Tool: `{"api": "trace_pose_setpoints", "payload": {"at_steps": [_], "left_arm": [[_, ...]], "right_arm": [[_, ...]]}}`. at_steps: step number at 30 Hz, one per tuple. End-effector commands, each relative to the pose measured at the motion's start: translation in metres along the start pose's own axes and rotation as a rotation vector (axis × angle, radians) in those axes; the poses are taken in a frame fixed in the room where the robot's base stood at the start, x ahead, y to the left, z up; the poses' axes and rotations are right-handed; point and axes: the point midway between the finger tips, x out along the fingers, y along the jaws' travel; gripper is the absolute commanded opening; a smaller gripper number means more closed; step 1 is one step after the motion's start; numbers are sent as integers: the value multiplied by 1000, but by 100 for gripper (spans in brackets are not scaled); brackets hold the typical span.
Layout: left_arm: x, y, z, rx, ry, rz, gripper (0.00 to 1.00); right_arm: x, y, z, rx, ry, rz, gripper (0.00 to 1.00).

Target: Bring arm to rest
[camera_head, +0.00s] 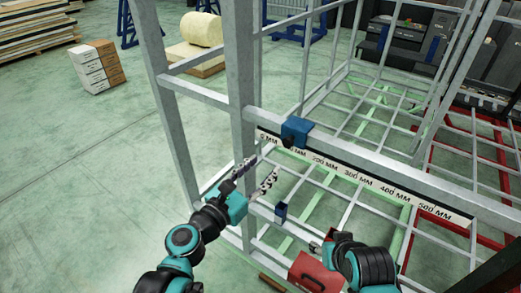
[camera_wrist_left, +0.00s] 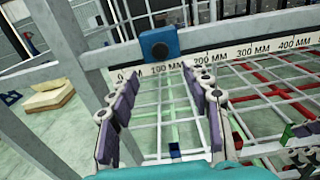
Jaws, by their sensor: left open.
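My left gripper (camera_head: 263,168) is open and empty, its two dark linked fingers pointing up toward the ruler beam. In the left wrist view the same open gripper (camera_wrist_left: 152,88) has its fingers wide apart, with purple pads and only the frame behind between them. My left arm comes in from the bottom left. My right arm's dark and teal end (camera_head: 350,258) is at the bottom right; its fingers are too unclear to tell open from shut.
A grey metal frame (camera_head: 243,80) stands close ahead. Its beam carries a millimetre scale (camera_head: 355,176) and a blue block (camera_head: 297,131). A small blue piece (camera_head: 281,211) sits lower. A red box (camera_head: 315,272) is near my right arm. Open floor lies left; boxes (camera_head: 97,66) stand farther back.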

Motion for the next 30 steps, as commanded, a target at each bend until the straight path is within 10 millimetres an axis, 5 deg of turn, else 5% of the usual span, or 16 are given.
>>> {"api": "trace_pose_setpoints", "payload": {"at_steps": [5, 8, 11, 17, 24, 30], "left_arm": [[-1, -1, -6, 29, 7, -3, 49], [-6, -4, -30, 177, 43, -21, 49], [-16, -7, -78, 471, 119, -65, 49], [-56, -4, -204, 1227, 339, -267, 49], [-133, 33, -342, 2007, 614, -711, 49], [-191, 65, -401, 2351, 755, -1102, 49]], "right_arm": [[4, 0, 3, 0, 0, 0, 48], [19, 0, 13, 0, 0, 0, 48], [46, 0, 33, 0, 0, 0, 48], [106, 0, 76, 0, 0, 0, 48], [172, 0, 123, 0, 0, 0, 48], [203, 0, 145, 0, 0, 0, 48]]}}
